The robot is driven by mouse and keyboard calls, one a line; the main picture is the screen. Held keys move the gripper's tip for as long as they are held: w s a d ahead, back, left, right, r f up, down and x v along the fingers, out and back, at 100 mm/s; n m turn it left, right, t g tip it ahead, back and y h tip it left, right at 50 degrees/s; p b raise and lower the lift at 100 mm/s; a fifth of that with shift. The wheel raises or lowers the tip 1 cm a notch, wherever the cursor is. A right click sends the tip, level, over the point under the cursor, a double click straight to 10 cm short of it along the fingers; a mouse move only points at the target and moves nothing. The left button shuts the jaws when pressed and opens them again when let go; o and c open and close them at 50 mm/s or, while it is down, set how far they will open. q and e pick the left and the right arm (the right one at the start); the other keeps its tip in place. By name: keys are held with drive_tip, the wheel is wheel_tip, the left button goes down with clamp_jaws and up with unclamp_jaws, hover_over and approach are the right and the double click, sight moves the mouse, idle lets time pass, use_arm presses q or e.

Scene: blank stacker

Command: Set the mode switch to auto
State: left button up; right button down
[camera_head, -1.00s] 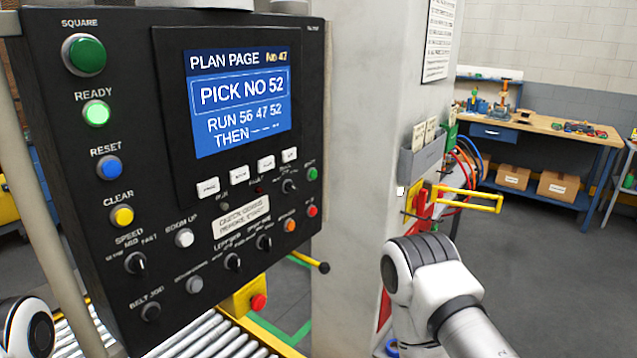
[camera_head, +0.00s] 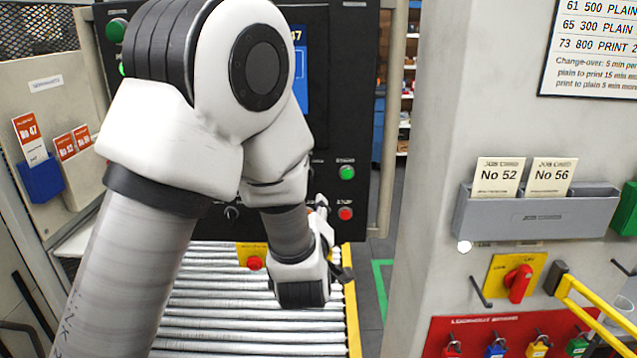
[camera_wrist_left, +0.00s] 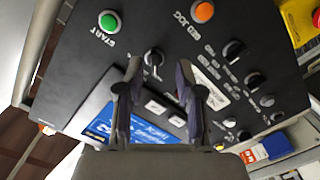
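The dark control panel (camera_head: 347,110) stands behind my left arm in the head view, which hides most of its front. My left gripper (camera_head: 322,208) is at the panel's lower right, by the green START button (camera_head: 347,172) and the red STOP button (camera_head: 345,214). In the left wrist view, my left gripper (camera_wrist_left: 158,67) is open. A black rotary switch knob (camera_wrist_left: 153,57) shows between its fingertips, beside the green START button (camera_wrist_left: 107,22). I cannot read this knob's label or setting, or tell whether the fingers touch it. My right gripper is out of view.
A roller conveyor (camera_head: 220,310) lies below the panel. To the right, a pillar carries a grey card holder (camera_head: 535,213), a red rotary handle (camera_head: 519,283) on a yellow plate, and a red lockout board (camera_head: 470,325). In the wrist view, an orange button (camera_wrist_left: 203,11) is near the knob.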

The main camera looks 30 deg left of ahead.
use_arm(q)
drive_tip(key=w+a+r+n+y+p, duration=0.1)
drive_tip(key=w+a+r+p, duration=0.1)
drive_tip(key=w+a, duration=0.3)
drive_tip(key=shift+w+a+r+p, duration=0.3)
drive_tip(key=shift+w+r+p, duration=0.1)
drive_tip(key=shift+w+p, duration=0.15)
drive_tip(key=shift+c, duration=0.7)
clamp_jaws()
